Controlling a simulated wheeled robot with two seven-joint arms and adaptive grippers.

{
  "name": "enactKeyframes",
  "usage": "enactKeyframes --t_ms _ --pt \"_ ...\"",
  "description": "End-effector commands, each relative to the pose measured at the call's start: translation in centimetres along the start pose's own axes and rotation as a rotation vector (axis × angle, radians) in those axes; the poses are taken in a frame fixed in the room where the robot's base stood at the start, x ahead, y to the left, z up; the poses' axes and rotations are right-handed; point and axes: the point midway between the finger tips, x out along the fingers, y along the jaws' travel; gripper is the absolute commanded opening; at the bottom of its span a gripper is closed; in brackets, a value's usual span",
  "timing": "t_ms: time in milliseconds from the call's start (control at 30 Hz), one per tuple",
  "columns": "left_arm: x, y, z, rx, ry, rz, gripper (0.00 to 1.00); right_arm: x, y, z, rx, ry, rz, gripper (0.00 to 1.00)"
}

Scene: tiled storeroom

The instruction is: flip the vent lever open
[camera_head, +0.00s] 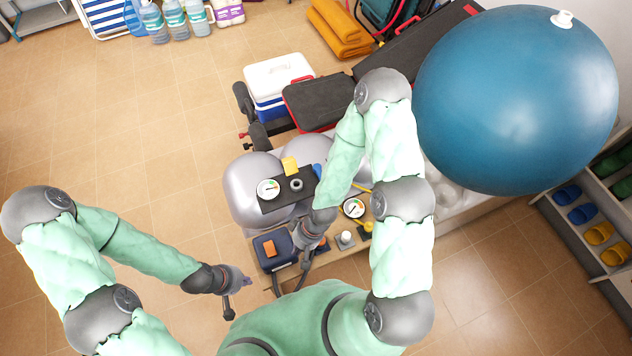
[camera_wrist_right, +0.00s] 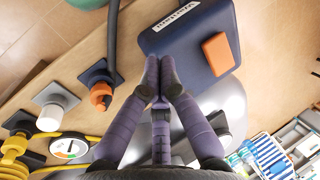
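No part is labelled as the vent lever, and I cannot tell for certain which one it is. Lever-like candidates are an orange fitting (camera_wrist_right: 101,93) on a dark plate and a yellow ribbed fitting (camera_wrist_right: 14,150), which also shows in the head view (camera_head: 367,227). A navy box (camera_wrist_right: 187,35) carries an orange block (camera_wrist_right: 216,53); in the head view the box (camera_head: 285,254) is beside my right gripper (camera_head: 300,240). In the wrist view my right gripper (camera_wrist_right: 160,75) has its purple fingertips together, over the box's near edge, nothing visible between them. My left gripper (camera_head: 247,283) hangs over the floor left of the bench, apart from everything.
Grey tanks (camera_head: 247,190) bear a dark panel with a gauge (camera_head: 268,189). A white-capped fitting (camera_wrist_right: 49,117) and another gauge (camera_wrist_right: 70,148) are close to the orange fitting. A dark hose (camera_wrist_right: 113,45) runs past the box. A large blue ball (camera_head: 515,100) fills the right. Floor at left is clear.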

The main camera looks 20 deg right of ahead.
Motion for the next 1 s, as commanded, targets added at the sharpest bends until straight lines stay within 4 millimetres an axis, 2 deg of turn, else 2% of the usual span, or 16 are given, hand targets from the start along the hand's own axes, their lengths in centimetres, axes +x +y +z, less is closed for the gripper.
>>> enactKeyframes --t_ms 33,233,467,700,900,1000 --pt "0.3 -0.1 0.0 0.0 0.0 0.0 0.0 0.1 -0.1 -1.2 -0.086 -0.007 -0.001 0.0" --pt "1.1 -0.4 0.0 0.0 0.0 0.0 0.0 -0.4 -0.1 -4.7 -0.438 -0.075 0.022 0.0" --pt "1.8 -0.7 -0.1 0.0 0.0 0.0 0.0 -2.2 1.1 -9.0 -0.824 -0.172 0.111 0.0" --pt "2.6 -0.9 -0.1 0.0 0.0 0.0 0.0 -5.9 3.2 -14.1 -1.172 -0.308 0.265 0.0" --pt "3.1 -1.1 -0.1 0.0 0.0 0.0 0.0 -9.5 4.5 -17.6 -1.355 -0.42 0.394 0.0" --pt "3.2 -1.1 -0.1 0.0 0.0 0.0 0.0 -10.8 4.9 -18.6 -1.404 -0.46 0.436 0.0"
